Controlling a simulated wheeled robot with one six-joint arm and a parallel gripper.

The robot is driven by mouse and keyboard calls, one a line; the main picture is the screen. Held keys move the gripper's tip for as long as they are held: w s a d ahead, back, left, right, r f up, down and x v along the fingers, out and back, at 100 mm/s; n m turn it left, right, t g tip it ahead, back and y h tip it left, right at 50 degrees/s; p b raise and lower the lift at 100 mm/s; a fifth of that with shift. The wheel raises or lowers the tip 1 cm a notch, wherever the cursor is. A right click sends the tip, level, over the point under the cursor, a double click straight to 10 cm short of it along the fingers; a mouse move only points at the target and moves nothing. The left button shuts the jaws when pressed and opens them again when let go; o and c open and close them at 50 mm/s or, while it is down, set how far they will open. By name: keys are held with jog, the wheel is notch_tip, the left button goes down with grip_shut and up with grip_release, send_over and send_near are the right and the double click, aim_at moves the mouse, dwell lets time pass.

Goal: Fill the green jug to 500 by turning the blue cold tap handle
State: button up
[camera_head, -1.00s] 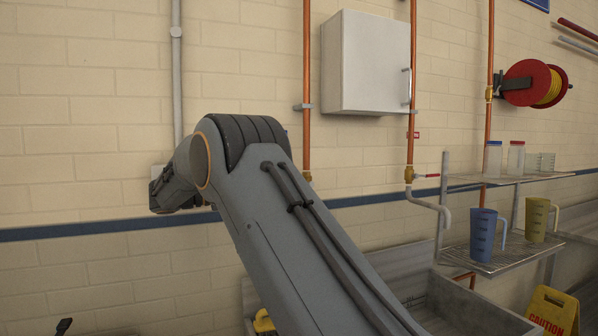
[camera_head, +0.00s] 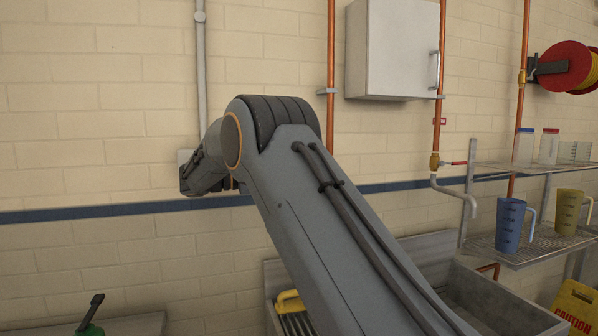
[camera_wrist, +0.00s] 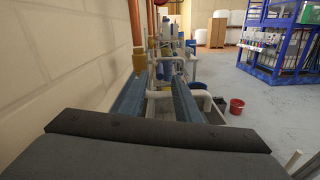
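My gripper (camera_wrist: 160,82) shows in the wrist view as two blue-grey fingers, apart, with white pipework seen between them and nothing clearly held. In the head view its end is a dark shape near the wall, partly hidden by my arm. A green object with a black upright handle (camera_head: 91,318) is cut off at the bottom left of the head view; I cannot tell whether it is the green jug. No blue tap handle is identifiable; my arm hides part of the wall. A tap with a red handle (camera_head: 456,163) is on the right copper pipe. No level mark is readable.
A metal sink (camera_head: 500,300) lies behind and right of my arm. A wire shelf (camera_head: 535,248) holds a blue jug (camera_head: 509,224) and a yellow jug (camera_head: 568,211). A white cabinet (camera_head: 392,48) hangs above. The wrist view shows a red bucket (camera_wrist: 237,106) on open floor.

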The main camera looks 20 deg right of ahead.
jog(key=shift+d+p, duration=0.7)
jog(key=shift+d, duration=2.9)
jog(key=shift+c, duration=0.5)
grip_shut()
jog(key=shift+r, duration=0.1)
